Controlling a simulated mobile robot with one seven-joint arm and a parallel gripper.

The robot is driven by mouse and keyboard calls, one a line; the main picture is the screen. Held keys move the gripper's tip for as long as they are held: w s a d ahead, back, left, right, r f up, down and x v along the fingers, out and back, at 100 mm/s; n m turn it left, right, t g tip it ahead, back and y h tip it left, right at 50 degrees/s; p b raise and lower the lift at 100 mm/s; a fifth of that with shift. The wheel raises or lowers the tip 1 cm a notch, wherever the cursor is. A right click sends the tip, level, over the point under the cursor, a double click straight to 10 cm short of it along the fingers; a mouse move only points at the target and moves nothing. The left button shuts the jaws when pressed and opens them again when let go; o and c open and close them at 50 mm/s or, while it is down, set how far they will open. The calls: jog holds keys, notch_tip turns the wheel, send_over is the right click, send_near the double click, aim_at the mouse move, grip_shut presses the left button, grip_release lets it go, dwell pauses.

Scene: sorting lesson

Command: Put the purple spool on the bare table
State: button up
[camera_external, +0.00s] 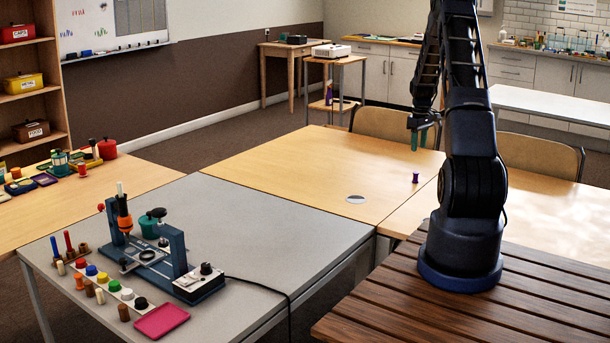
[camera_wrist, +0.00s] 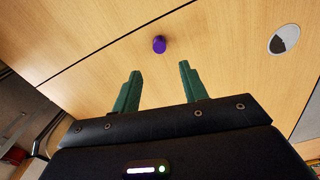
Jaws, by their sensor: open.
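The purple spool (camera_external: 416,177) stands on the bare wooden table (camera_external: 290,165), right of a round grey disc in the outside view. In the wrist view the spool (camera_wrist: 159,44) shows from above, beyond and roughly between my fingertips, with bare wood around it. My gripper (camera_external: 418,140) has green fingers and is above the table, apart from the spool. In the wrist view my gripper (camera_wrist: 160,70) is open, with nothing between its fingers.
The round grey disc (camera_external: 355,199) lies flush-looking in the tabletop; it also shows in the wrist view (camera_wrist: 284,38). A grey table (camera_external: 260,225) in front holds a blue press-like device (camera_external: 150,255) and small coloured pieces. Chairs (camera_external: 395,125) stand behind the wooden table. Much of the wood is clear.

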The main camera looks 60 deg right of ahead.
jog(key=w+a+r, duration=0.4)
jog(key=a+r, duration=0.4)
jog(key=w+a+r, duration=0.4)
jog(key=a+r, duration=0.3)
jog(key=a, duration=0.1)
jog(key=a+r+n+t+h, duration=0.1)
jog(key=a+r, duration=0.6)
jog(key=a, duration=0.3)
jog(key=a+r+t, duration=0.1)
jog(key=a+r, duration=0.5)
jog(key=a, duration=0.4)
jog(key=s+a+r, duration=0.2)
jog(key=s+a, duration=0.1)
jog(key=a, duration=0.4)
jog(key=s+a+r+t, duration=0.1)
jog(key=s+a+r, duration=0.25)
jog(key=a, duration=0.25)
jog(key=s+a+r, duration=0.1)
jog(key=s+a, duration=0.2)
jog(key=a, duration=0.4)
jog(key=s+a+f+n+t+y, duration=0.1)
jog(key=s+a, duration=1)
jog(key=s, duration=0.3)
jog(key=shift+s+f+t, duration=0.15)
jog(key=shift+s+t, duration=0.1)
jog(key=shift+t, duration=0.05)
